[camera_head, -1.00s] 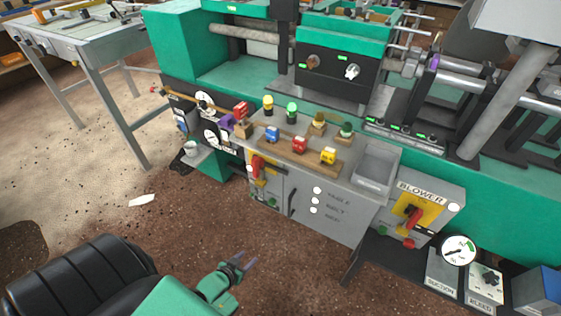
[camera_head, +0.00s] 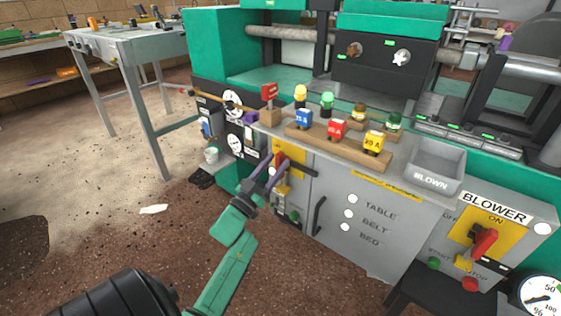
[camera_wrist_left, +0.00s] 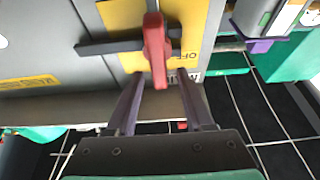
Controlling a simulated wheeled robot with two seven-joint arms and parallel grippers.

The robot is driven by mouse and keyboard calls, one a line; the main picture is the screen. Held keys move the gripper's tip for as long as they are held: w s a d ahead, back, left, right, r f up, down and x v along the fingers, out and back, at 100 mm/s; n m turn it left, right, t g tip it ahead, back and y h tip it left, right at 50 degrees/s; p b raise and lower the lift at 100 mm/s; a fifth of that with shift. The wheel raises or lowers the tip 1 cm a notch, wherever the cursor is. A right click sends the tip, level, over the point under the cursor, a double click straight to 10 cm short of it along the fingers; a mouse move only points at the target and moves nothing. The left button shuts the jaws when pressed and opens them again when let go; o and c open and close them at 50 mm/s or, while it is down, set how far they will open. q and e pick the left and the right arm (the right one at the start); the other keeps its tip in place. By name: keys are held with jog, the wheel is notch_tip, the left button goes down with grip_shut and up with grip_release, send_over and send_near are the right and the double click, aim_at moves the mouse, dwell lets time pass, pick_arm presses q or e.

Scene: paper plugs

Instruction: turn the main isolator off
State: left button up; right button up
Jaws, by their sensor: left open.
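The main isolator is a red handle (camera_head: 280,159) on a yellow plate, on the left part of the grey cabinet front. In the left wrist view the red handle (camera_wrist_left: 156,50) points toward my gripper, with the word OFF on the yellow plate beside it. A dark bar (camera_wrist_left: 105,46) runs across behind the handle. My left gripper (camera_head: 274,164) is open at the isolator. In the left wrist view its purple fingers (camera_wrist_left: 160,80) stand either side of the handle's near end, with visible gaps. My right gripper is not in view.
A blower switch (camera_head: 485,241) with a similar red handle is at the right. Red, blue and yellow plugs stand on a wooden strip (camera_head: 330,147) on the cabinet top. A grey bin (camera_head: 437,165) is beside them. Floor is free at the left.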

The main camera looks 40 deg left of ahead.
pick_arm(q)
jog(key=x, duration=0.2)
jog(key=shift+w, duration=0.3)
grip_shut()
dwell(1.2)
